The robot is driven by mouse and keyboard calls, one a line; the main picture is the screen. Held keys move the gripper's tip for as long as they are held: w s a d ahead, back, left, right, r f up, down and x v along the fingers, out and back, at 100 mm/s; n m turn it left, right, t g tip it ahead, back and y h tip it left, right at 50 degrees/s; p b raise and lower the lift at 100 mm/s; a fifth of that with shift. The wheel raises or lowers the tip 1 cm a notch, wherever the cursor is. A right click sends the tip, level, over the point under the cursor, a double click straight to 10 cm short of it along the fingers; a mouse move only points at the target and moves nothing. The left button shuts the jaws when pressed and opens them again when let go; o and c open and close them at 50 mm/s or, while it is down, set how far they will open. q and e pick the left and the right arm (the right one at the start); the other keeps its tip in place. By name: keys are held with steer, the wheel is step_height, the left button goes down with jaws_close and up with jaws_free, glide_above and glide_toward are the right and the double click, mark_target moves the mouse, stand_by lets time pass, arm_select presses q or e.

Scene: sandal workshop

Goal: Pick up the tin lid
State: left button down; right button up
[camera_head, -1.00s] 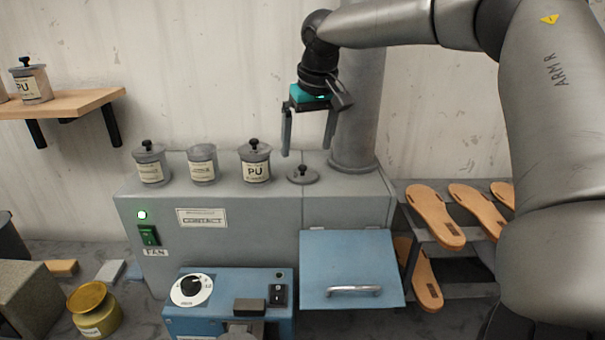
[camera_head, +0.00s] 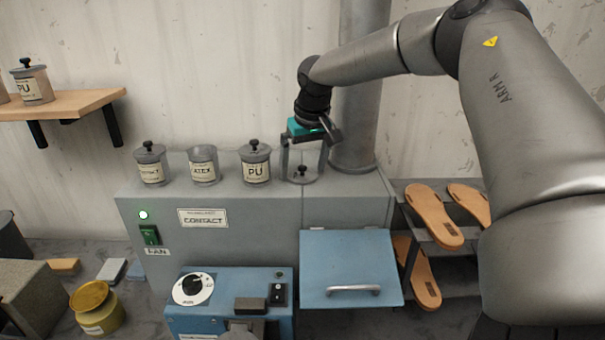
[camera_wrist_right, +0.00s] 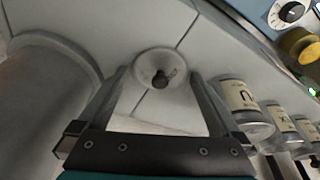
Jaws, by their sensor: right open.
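The tin lid (camera_head: 301,174) is a round grey disc with a dark knob. It lies flat on top of the grey cabinet (camera_head: 340,207), to the right of the tins. An open tin (camera_head: 203,166) without a lid stands in the middle of the row of tins. My right gripper (camera_head: 303,178) is open and points down over the lid, its fingers on either side of the knob. In the right wrist view the lid (camera_wrist_right: 160,66) shows between and just beyond the fingertips. I cannot tell whether they touch it. My left gripper is not in view.
A lidded PU tin (camera_head: 256,166) stands close to the left of my right gripper, with another lidded tin (camera_head: 151,166) at the far left. A thick grey pipe (camera_head: 361,90) rises right behind the gripper. Sandals (camera_head: 433,215) lie on a rack at the right.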

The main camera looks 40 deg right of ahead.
steer(key=c, duration=1)
steer(key=shift+c, duration=0.2)
